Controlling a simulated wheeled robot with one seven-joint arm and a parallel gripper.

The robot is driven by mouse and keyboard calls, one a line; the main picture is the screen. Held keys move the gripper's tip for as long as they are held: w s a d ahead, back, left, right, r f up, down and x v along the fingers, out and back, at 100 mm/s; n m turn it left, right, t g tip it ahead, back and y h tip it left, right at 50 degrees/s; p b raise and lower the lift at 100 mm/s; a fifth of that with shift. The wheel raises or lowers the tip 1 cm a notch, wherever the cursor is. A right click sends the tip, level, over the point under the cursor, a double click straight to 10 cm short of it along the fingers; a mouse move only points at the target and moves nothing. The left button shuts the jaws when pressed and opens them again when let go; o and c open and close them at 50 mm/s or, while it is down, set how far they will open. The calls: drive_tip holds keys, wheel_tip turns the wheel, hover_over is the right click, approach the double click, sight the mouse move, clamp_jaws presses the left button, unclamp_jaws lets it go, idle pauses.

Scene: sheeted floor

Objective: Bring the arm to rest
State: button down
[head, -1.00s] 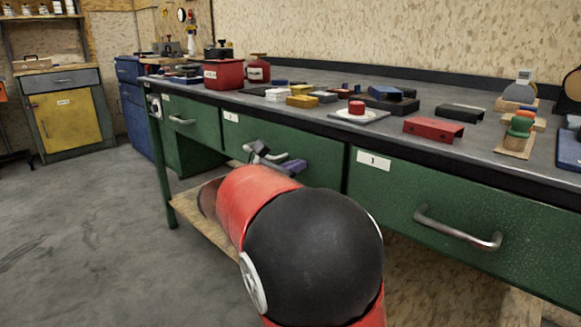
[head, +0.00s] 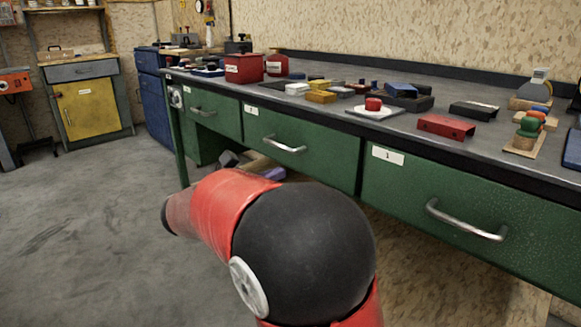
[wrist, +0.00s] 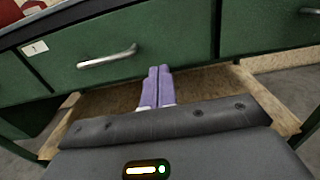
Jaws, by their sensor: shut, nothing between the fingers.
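My arm, red with a black joint, fills the lower middle of the head view. My gripper shows in the wrist view (wrist: 157,84), its two purple fingers side by side and touching, with nothing between them. In the head view only a little of the gripper (head: 268,174) shows behind the arm, below the bench's drawers. In the wrist view the fingers point toward the green drawer front and the wooden lower shelf (wrist: 92,105), apart from the drawer handle (wrist: 107,57).
The green workbench (head: 300,118) carries a red box (head: 244,68), a white plate with a red piece (head: 374,106) and several blocks. Its drawers look shut, with metal handles (head: 466,221). A yellow-door cabinet (head: 88,108) stands far left. The floor (head: 80,225) at left is clear.

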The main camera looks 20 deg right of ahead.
drive_tip(key=s+d+f+m+g+y+p, duration=0.1)
drive_tip(key=s+f+m+g+y+p, duration=0.15)
drive_tip(key=s+m+y, duration=0.5)
drive_tip(key=s+f+m+g+y+p, duration=0.1)
drive_tip(key=s+f+m+y, duration=0.2)
drive_tip(key=s, duration=0.7)
drive_tip(key=s+a+f+m+t+y+p, duration=0.1)
drive_tip(key=s+a+m+t+y, duration=0.2)
drive_tip(key=s+a+m+y, duration=0.3)
drive_tip(key=s+a+m, duration=0.1)
drive_tip(key=a+m, duration=0.2)
drive_tip(key=m, duration=0.2)
drive_tip(key=shift+s+a+f+y, duration=0.2)
drive_tip(key=shift+s+f+y, duration=0.05)
drive_tip(key=shift+s+y, duration=0.1)
drive_tip(key=shift+t, duration=0.25)
